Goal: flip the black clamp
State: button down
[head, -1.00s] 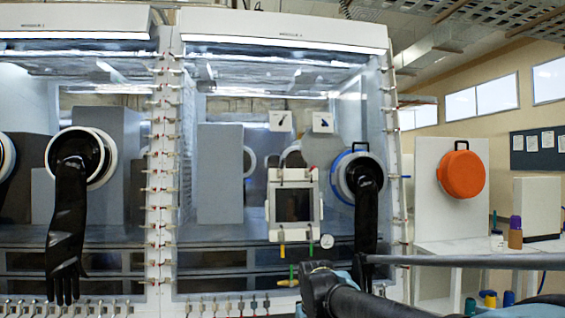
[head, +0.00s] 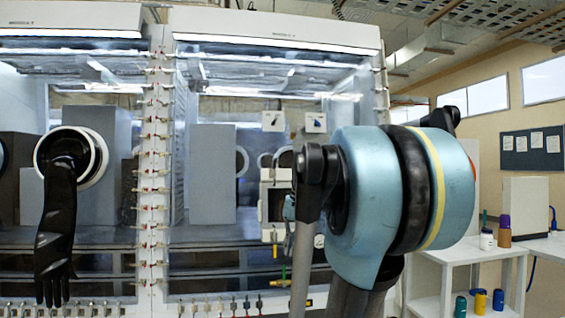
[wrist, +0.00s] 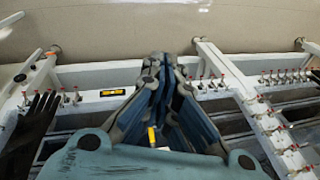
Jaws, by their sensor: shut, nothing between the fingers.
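A small black lever (head: 272,122) sits on a white plate high on the right glovebox front in the head view. It may be the black clamp, but it is too small to be sure. A like plate with a blue lever (head: 315,123) is to its right. My gripper (wrist: 162,62) shows in the wrist view with its fingers together and empty, over the glovebox frame. Neither lever can be made out in the wrist view. In the head view my arm covers the right glove port, and my fingertips cannot be made out.
A black glove (head: 58,225) hangs from the left port. Small red-tipped clamps (head: 154,185) line the frame post. A white-framed box (head: 267,205) is partly behind my arm. A white side table (head: 475,255) with bottles stands at right.

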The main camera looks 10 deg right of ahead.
jog(key=w+d+r+m+y, duration=0.2)
jog(key=w+d+r, duration=0.2)
jog(key=w+r, duration=0.65)
jog(key=w+d+r+m+t+y, duration=0.15)
jog(key=w+d+r, duration=0.25)
jog(key=w+r, duration=0.7)
jog(key=w+d+r+m+y, duration=0.2)
jog(key=w+d+r, duration=0.35)
jog(key=r, duration=1.05)
send_near(275, 165)
jog(key=shift+w+a+f, duration=1.1)
jog(key=shift+w+f, duration=1)
jog(key=shift+f, duration=0.05)
jog(key=shift+h, duration=0.25)
jog(key=shift+s+f+t, duration=0.15)
jog(key=shift+s+t, duration=0.15)
jog(key=shift+t, duration=0.05)
